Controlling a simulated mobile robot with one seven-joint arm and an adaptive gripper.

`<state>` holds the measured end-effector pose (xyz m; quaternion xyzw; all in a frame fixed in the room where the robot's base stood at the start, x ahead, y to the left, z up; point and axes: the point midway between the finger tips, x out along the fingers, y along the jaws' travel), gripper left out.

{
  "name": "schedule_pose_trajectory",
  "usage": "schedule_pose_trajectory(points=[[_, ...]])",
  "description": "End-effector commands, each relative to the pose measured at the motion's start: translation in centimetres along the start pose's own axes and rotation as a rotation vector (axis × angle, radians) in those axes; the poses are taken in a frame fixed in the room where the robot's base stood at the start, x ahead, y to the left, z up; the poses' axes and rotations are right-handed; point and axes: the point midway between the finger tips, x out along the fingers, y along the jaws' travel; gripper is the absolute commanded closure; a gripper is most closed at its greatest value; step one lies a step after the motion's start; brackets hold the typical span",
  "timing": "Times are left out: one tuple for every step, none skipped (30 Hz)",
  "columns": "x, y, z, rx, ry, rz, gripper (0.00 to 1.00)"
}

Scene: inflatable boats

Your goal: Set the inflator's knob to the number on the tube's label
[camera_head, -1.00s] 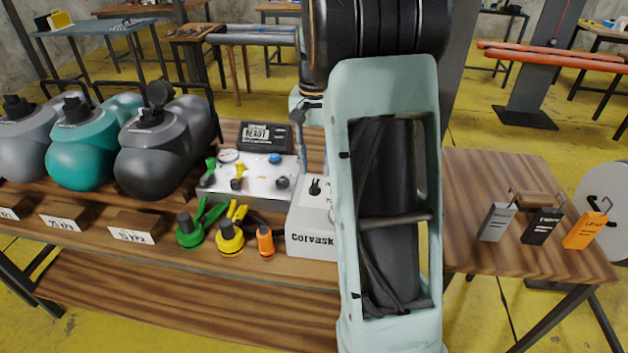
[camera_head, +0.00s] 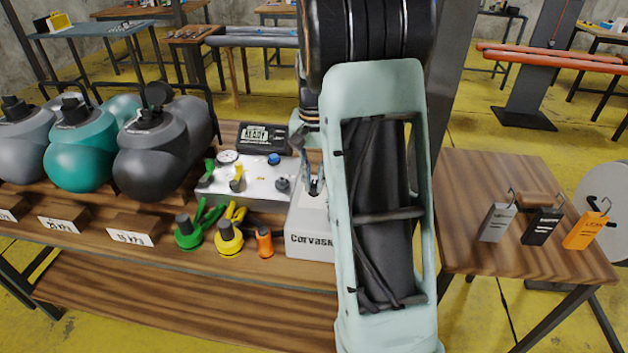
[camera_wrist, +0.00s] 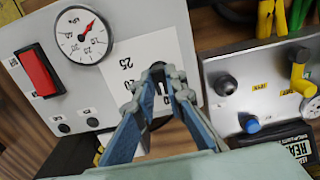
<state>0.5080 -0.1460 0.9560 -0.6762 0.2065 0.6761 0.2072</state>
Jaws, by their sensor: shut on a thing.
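The inflator (camera_head: 310,246) is a white box lettered "Corvask" at the bench's front edge, partly behind my arm. In the wrist view its face (camera_wrist: 112,50) shows a dial gauge, a red rocker switch and a white number plate. My gripper (camera_wrist: 158,82) is shut on the dark knob (camera_wrist: 157,70) on that plate, and the fingers hide most of the knob. A 25 shows beside it; other numbers are partly covered, so the pointer's setting cannot be told. Grey, teal and black inflatable tubes (camera_head: 78,155) sit at the left, with white cards (camera_head: 130,237) in front, too small to read surely.
A metal valve panel (camera_head: 250,190) with gauge and knobs stands beside the inflator, a dark "READY" display (camera_head: 263,136) behind it. Green, yellow and orange fittings (camera_head: 229,240) lie in front. Grey, black and orange tags (camera_head: 541,226) stand at the right.

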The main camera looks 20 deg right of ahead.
Motion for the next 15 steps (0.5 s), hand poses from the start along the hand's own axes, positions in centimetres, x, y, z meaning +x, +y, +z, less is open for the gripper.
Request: schedule_pose_trajectory(points=[[-0.03, -0.01, -0.01, 0.0, 0.0, 0.0, 1.0], [-0.03, -0.01, -0.01, 0.0, 0.0, 0.0, 1.0], [-0.04, -0.02, -0.01, 0.0, 0.0, 0.0, 1.0], [-0.04, -0.02, -0.01, 0.001, 0.0, 0.0, 1.0], [-0.05, -0.02, -0.01, 0.002, 0.0, 0.0, 1.0], [-0.06, -0.02, -0.01, 0.006, 0.0, 0.0, 1.0], [-0.07, -0.02, -0.01, 0.01, 0.0, 0.0, 1.0], [-0.07, -0.02, -0.01, 0.015, 0.0, 0.0, 1.0], [-0.09, -0.03, -0.01, 0.024, 0.0, 0.0, 1.0], [-0.1, -0.03, -0.01, 0.033, 0.0, 0.0, 1.0], [-0.11, -0.03, -0.01, 0.044, 0.0, 0.0, 1.0], [-0.12, -0.03, -0.02, 0.061, 0.0, 0.0, 1.0], [-0.13, -0.03, -0.02, 0.075, 0.0, 0.0, 1.0], [-0.14, -0.04, -0.02, 0.092, 0.0, 0.001, 1.0], [-0.15, -0.05, -0.02, 0.116, 0.0, 0.001, 1.0]])
